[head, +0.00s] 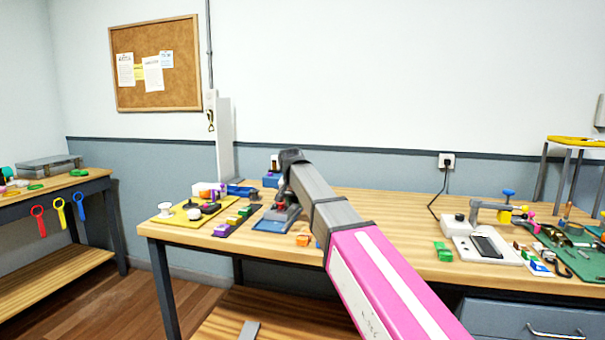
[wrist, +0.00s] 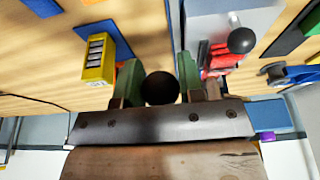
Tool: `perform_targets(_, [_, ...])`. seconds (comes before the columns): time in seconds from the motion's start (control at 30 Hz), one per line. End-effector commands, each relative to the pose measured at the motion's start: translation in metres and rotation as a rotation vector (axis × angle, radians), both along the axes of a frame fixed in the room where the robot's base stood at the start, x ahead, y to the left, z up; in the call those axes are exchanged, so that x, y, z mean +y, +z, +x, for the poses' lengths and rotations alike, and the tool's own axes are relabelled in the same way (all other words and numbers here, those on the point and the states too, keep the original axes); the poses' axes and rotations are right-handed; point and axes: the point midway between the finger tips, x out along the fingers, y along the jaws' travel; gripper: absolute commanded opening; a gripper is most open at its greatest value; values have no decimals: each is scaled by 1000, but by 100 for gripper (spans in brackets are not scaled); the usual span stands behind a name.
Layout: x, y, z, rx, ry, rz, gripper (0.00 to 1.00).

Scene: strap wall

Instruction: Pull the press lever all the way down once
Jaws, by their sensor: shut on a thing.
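In the wrist view, my gripper (wrist: 159,80) has its two green-faced fingers on either side of a dark round knob (wrist: 160,89), shut on it. I take this knob to be the end of the press lever; the lever's shaft and the press body cannot be made out behind it. In the head view, my grey and pink arm reaches over the bench and covers this spot, so the fingers and knob cannot be made out there.
On the bench (head: 385,225) are a yellow board (head: 176,217), a green block (head: 443,251) and a white device (head: 487,250). Bare wood lies right of my arm.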

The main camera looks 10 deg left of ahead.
Motion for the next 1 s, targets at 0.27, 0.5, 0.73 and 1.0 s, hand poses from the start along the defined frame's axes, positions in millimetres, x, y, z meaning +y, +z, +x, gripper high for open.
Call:
perform_targets(0.27, [0, -4, 1, 2, 0, -1, 23])
perform_targets(0.5, [-1, -17, 4, 2, 0, -1, 23])
perform_targets(0.73, [-1, -17, 5, 0, 0, 0, 23])
perform_targets(1.0, [0, -5, 4, -1, 0, 0, 23])
